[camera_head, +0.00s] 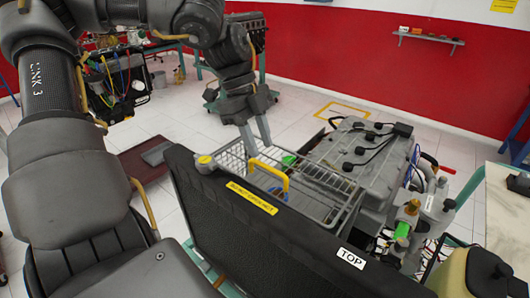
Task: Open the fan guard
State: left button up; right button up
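The fan guard (318,186) is a grey wire cage lying between the black radiator panel (250,235) and the engine (358,158). A yellow U-shaped handle (270,174) stands up at its near side. My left gripper (259,147) points down at the far left part of the guard, behind the handle. Its two fingers are apart with a gap between them, and nothing shows held. I cannot tell whether the fingertips touch the wires. My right gripper is out of view.
Hoses and a green-banded fitting (402,231) crowd the right, near a yellowish tank (455,273). A pale bench (507,220) stands at far right. Open tiled floor lies behind.

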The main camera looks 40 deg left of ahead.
aim_at(267, 166)
pick_arm(q)
jog(key=shift+x, duration=2)
jog(key=shift+s, duration=0.1)
jog(key=shift+c, duration=0.2)
grip_shut()
